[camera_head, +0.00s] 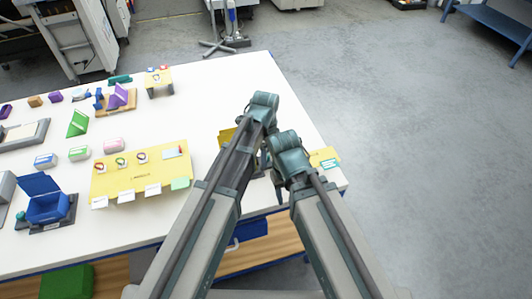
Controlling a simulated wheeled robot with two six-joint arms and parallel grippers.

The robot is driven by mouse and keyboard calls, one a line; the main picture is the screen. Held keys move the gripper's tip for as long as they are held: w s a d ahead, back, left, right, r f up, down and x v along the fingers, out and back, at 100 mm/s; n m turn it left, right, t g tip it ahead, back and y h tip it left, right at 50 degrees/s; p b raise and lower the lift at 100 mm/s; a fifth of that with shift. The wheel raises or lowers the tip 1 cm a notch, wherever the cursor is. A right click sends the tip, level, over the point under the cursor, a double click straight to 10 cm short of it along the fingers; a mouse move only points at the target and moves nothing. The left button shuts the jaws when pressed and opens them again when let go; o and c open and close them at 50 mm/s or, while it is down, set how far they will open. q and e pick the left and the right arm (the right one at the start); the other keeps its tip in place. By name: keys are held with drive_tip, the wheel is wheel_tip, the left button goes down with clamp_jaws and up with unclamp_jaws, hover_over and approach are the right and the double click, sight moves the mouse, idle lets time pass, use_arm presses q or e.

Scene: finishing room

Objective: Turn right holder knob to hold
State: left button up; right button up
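I cannot pick out a holder knob for certain. A yellow piece (227,135) shows partly behind my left arm near the table's right side, and the arms hide most of what is there. A small yellow stand (158,77) is at the back of the table. My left gripper (264,160) is by the table's right part, close to my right arm; its fingers are too small and covered to read. My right gripper (279,190) points down near the table's right edge, mostly hidden by its own wrist. I cannot tell whether either touches anything.
The white table (200,90) holds a yellow board (140,190) with several rings and cards, a blue open box (45,205), a purple wedge (119,96) and a green wedge (77,123). A yellow card (325,158) lies at the right edge. Open floor lies to the right.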

use_arm(q)
wheel_tip(320, 180, up, 14)
drive_tip(key=p, duration=1.3)
drive_tip(key=shift+s+p, duration=0.3)
drive_tip(key=shift+p, duration=0.1)
drive_tip(key=shift+f, duration=0.15)
drive_tip(key=s+a+n, duration=0.5)
drive_tip(key=a+n, duration=0.3)
drive_tip(key=n, duration=0.2)
drive_tip(key=s+a+n, duration=0.5)
drive_tip(key=a+n, duration=0.3)
drive_tip(key=n, duration=0.2)
drive_tip(key=s+d+f+m+b, duration=0.1)
drive_tip(key=d+f+b, duration=0.2)
drive_tip(key=s+d+f+m+b, duration=0.1)
drive_tip(key=s+d+f+b, duration=0.1)
drive_tip(key=d+b, duration=0.1)
drive_tip(key=s+d+f+m+y+b, duration=0.1)
drive_tip(key=s+d+f+b, duration=0.1)
drive_tip(key=d+f+b, duration=0.1)
drive_tip(key=shift+s+d+f+m+g, duration=0.1)
drive_tip(key=shift+d+f+m+g, duration=0.1)
drive_tip(key=shift+d, duration=0.2)
drive_tip(key=shift+s+d+f+m+g, duration=0.1)
drive_tip(key=shift+d+f+m, duration=0.1)
drive_tip(key=shift+d, duration=0.15)
drive_tip(key=shift+s+d+r, duration=0.1)
